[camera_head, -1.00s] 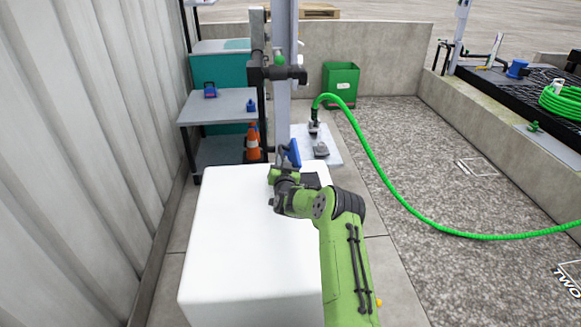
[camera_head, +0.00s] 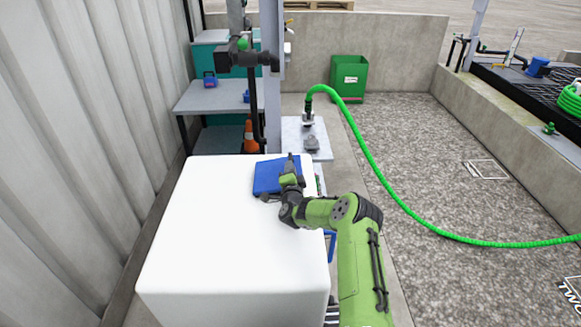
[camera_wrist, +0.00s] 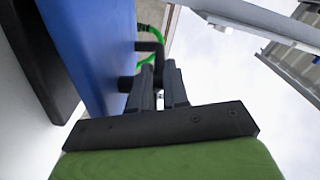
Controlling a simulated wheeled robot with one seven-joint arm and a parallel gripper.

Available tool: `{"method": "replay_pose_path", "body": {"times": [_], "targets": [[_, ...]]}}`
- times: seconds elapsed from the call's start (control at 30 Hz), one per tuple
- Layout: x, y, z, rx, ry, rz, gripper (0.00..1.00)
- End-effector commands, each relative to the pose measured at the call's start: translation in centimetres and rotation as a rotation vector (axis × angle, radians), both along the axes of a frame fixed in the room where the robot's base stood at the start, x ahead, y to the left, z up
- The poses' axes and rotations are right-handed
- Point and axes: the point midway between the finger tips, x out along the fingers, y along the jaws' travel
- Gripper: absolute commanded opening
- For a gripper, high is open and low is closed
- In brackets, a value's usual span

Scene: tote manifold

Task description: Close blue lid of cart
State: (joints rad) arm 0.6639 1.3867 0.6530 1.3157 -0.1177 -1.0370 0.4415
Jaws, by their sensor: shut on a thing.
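The blue lid (camera_head: 268,177) shows as a tilted flat panel at the far right corner of a large white block (camera_head: 215,235) in the head view. In the wrist view the lid (camera_wrist: 88,45) fills the left side, with a dark bracket-like handle beside it. My gripper (camera_head: 291,163) is at the lid's right side. In the wrist view my gripper (camera_wrist: 160,75) has its dark fingers close together at the handle, shut on it. The arm and gripper hide part of the lid. I cannot clearly make out the cart's body.
A grey shelf (camera_head: 213,97) and an orange cone (camera_head: 250,137) stand behind on the left, near a post (camera_head: 271,70). A green bin (camera_head: 349,79) stands at the back. A green hose (camera_head: 377,175) crosses the gravel on the right. The corrugated wall (camera_head: 85,150) is close on the left.

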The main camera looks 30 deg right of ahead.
Motion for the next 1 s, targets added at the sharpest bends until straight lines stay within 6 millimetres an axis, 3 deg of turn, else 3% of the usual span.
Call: {"method": "replay_pose_path", "body": {"times": [0.4,0.93,0.97,1.0], "targets": [[-0.4,-0.8,-2.5,0.163,-0.081,-0.003,0.00],[-0.4,-0.9,-3.0,0.184,-0.087,-0.002,0.00],[-0.4,-0.9,-3.0,0.184,-0.087,-0.002,0.16],[-0.4,-0.9,-3.0,0.184,-0.087,-0.002,0.22]]}}
